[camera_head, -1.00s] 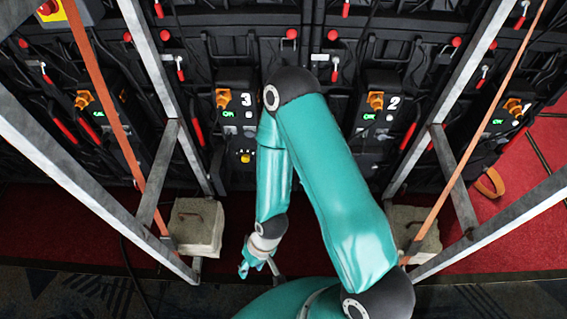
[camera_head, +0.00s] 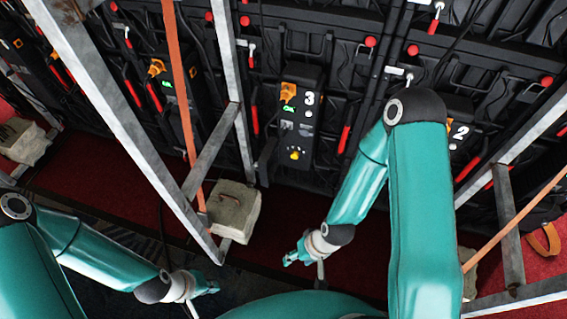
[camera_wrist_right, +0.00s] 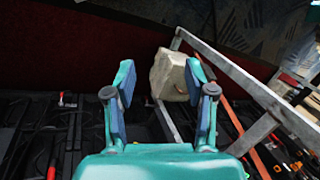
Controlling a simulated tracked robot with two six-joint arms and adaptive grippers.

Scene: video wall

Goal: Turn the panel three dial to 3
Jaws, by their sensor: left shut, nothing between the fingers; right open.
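Panel three (camera_head: 300,121) is a black box with a white 3, a green display and an orange plug at its top. Its dial (camera_head: 295,154) is a small yellow knob low on the box; its setting is too small to read. My right gripper (camera_head: 296,258) is in front of and below the panel, apart from the dial. In the right wrist view this gripper (camera_wrist_right: 160,68) is open and empty, its fingers spread wide. My left gripper (camera_head: 208,287) is at the lower left, shut and empty, far from the panel.
A pale block (camera_head: 234,212) sits at the foot of a metal frame (camera_head: 130,130), left of the panel. An orange strap (camera_head: 182,90) runs along the frame. Panel two (camera_head: 459,132) is partly behind my right arm. Red floor (camera_head: 270,225) lies clear below panel three.

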